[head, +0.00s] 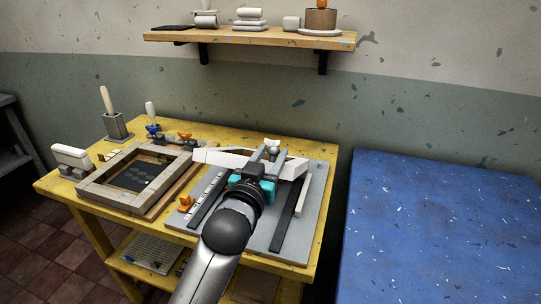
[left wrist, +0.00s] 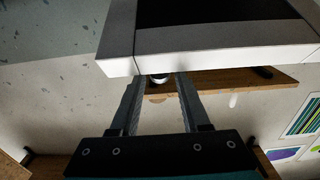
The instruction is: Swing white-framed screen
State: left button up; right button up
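The white-framed screen shows in the head view as white bars (head: 229,158) above the grey board (head: 262,238), partly hidden by my left gripper. In the left wrist view its white frame (left wrist: 220,42) and dark inner panel fill the top, close to the fingertips. My left gripper (head: 267,148) is at the screen's front bar, its two fingers apart; they also show apart in the left wrist view (left wrist: 160,85). The fingertips meet the bar's edge there; whether they touch it I cannot tell. My right gripper is not in view.
A beige-framed panel (head: 100,190) lies on the yellow table (head: 62,185) to the left. A blue surface (head: 440,230) is at right. A wooden shelf (head: 250,38) with several items hangs on the wall.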

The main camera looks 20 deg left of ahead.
pick_arm(q)
grip_shut()
dwell(1.1)
